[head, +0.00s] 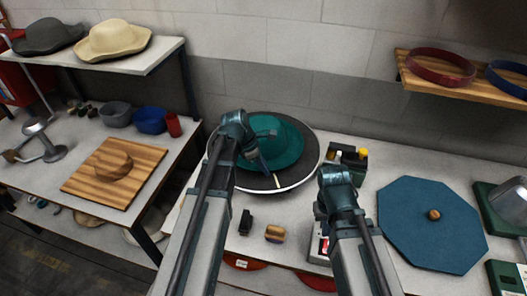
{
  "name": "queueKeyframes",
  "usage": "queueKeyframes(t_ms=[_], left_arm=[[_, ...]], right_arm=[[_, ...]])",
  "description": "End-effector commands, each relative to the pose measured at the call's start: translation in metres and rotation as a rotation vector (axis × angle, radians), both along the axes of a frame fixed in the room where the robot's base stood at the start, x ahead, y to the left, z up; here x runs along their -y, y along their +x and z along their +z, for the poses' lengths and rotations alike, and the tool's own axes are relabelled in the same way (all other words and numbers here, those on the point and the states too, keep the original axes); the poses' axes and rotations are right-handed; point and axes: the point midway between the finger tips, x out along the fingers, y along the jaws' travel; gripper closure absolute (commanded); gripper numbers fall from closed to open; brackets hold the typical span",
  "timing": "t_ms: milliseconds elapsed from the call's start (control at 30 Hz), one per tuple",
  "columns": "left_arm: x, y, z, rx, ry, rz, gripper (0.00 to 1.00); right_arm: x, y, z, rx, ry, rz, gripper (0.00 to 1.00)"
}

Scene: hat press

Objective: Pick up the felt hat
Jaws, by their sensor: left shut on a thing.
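The teal felt hat (286,143) is at the middle back of the table, over a dark round plate (302,174) with a pale rim. I cannot tell whether the hat touches the plate. My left gripper (265,163) is at the hat's near left side, shut on its brim. My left wrist covers part of the hat's left side. My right arm reaches up to the right of the plate, apart from the hat. Its wrist hides the fingers of my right gripper (322,212), so their opening does not show.
A blue octagonal board (430,225) with a wooden knob lies at right. A dark box with bottles (348,160) stands behind my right wrist. A black block (246,222) and a brush-like item (275,234) lie in front. Shelves hold hats (113,40) and bands (440,67).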

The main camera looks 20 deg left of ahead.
Motion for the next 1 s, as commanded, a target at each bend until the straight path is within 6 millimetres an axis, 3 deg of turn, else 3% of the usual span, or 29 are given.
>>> queueKeyframes(t_ms=[267, 800, 1000], left_arm=[[0.0, 0.0, 0.013, 0.0, 0.0, 0.0, 1.0], [0.0, 0.0, 0.089, 0.0, 0.0, 0.0, 1.0], [0.0, 0.0, 0.101, 0.0, 0.0, 0.0, 1.0]], right_arm=[[0.0, 0.0, 0.013, 0.0, 0.0, 0.0, 1.0], [0.0, 0.0, 0.089, 0.0, 0.001, -0.004, 1.0], [0.0, 0.0, 0.101, 0.0, 0.002, -0.008, 1.0]])
